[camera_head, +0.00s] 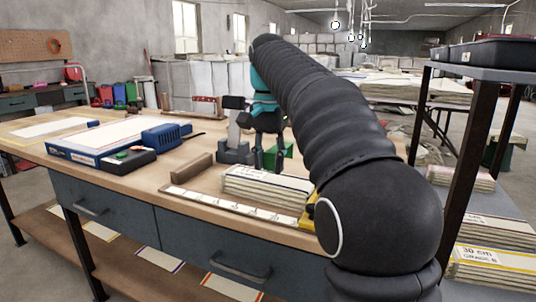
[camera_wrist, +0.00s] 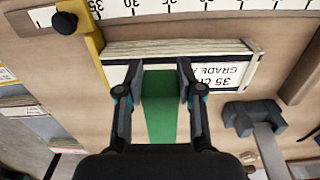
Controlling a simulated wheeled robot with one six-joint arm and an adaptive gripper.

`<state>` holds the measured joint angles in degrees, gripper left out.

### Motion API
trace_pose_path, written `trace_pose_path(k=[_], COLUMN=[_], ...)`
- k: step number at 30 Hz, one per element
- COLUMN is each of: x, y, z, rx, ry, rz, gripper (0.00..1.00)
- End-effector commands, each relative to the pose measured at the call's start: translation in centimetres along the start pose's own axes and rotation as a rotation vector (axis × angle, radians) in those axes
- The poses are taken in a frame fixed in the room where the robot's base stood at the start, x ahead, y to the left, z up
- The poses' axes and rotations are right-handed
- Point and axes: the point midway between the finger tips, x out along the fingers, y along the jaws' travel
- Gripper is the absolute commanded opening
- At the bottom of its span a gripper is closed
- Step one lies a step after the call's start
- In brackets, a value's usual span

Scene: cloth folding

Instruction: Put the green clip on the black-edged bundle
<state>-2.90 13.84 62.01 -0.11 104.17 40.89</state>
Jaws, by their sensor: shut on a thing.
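The green clip (camera_wrist: 161,110) is between the two fingers of my gripper (camera_wrist: 160,72) in the wrist view. My gripper is shut on it. In the head view my gripper (camera_head: 269,160) points down just behind a bundle, and part of the green clip (camera_head: 286,158) shows beside it. The bundle (camera_head: 262,184) lies flat on the bench. In the wrist view the bundle (camera_wrist: 125,47) has a black-edged white label reading 35 CM, GRADE A, upside down. The clip's far end overlaps the label in that view; I cannot tell whether it touches the bundle.
A ruler strip (camera_head: 222,204) runs along the bench front, with a yellow stop (camera_wrist: 84,40) near the bundle. A grey stand (camera_head: 235,153) is close beside my gripper. A brown block (camera_head: 193,167), a blue-edged board (camera_head: 105,138) and a metal shelf (camera_head: 466,110) are nearby.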

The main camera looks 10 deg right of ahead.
Motion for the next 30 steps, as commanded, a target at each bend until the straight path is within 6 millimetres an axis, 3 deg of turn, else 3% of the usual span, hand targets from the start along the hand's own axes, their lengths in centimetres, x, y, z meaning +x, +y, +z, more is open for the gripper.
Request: trace_pose_path(k=[22, 30], x=[4.3, 6.3], y=[-0.1, -0.1], z=[0.2, 0.1], rx=[-0.004, -0.003], ry=[-0.001, -0.007], rz=[0.001, 0.006], gripper=[0.26, 0.17])
